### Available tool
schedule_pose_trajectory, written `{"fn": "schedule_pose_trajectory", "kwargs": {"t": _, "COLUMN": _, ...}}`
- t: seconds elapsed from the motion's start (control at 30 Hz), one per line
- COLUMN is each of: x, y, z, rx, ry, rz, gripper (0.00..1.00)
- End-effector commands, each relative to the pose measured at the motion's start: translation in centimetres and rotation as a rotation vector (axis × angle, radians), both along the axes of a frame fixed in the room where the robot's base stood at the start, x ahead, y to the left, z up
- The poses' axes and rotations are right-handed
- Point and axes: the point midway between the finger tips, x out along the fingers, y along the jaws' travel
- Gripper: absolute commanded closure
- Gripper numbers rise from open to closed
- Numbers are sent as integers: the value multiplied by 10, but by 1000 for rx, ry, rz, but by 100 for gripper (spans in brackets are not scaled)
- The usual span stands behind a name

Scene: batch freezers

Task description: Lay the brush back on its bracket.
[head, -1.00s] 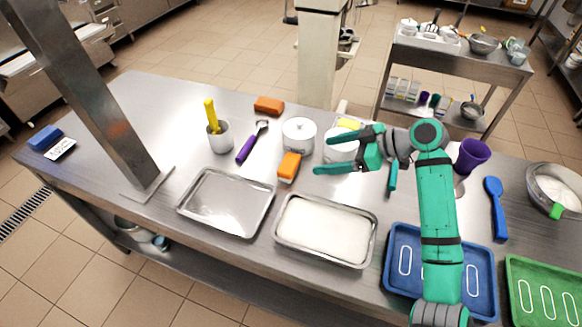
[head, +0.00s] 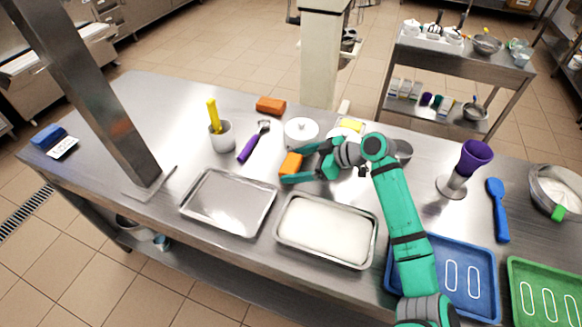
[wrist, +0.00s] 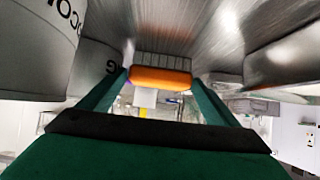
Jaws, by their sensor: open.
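An orange block (head: 291,163), which looks like the brush, lies on the steel table just behind the trays. A second orange block (head: 270,105) lies at the table's far edge. I cannot make out a bracket for certain.
A lidded white pot (head: 301,131) stands close behind my gripper. An empty tray (head: 228,203) and a white-filled tray (head: 325,230) lie in front. A purple-handled tool (head: 254,147) and a cup (head: 222,137) are left. A metal post (head: 90,100) rises at the left.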

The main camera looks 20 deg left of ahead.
Motion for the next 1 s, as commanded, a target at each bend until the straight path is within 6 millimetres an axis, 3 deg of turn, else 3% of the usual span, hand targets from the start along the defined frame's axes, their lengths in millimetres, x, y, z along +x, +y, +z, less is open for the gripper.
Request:
{"fn": "schedule_pose_trajectory", "kwargs": {"t": 0.3, "x": 0, "y": 5, "z": -4, "rx": -1, "ry": 0, "rz": 0, "gripper": 16}}
{"fn": "schedule_pose_trajectory", "kwargs": {"t": 0.47, "x": 0, "y": 5, "z": -4, "rx": -1, "ry": 0, "rz": 0, "gripper": 50}}
{"fn": "schedule_pose_trajectory", "kwargs": {"t": 0.77, "x": 0, "y": 5, "z": -2, "rx": 0, "ry": -1, "rz": 0, "gripper": 53}}
{"fn": "schedule_pose_trajectory", "kwargs": {"t": 1.0, "x": 0, "y": 7, "z": 9, "rx": 0, "ry": -2, "rz": 3, "gripper": 53}}
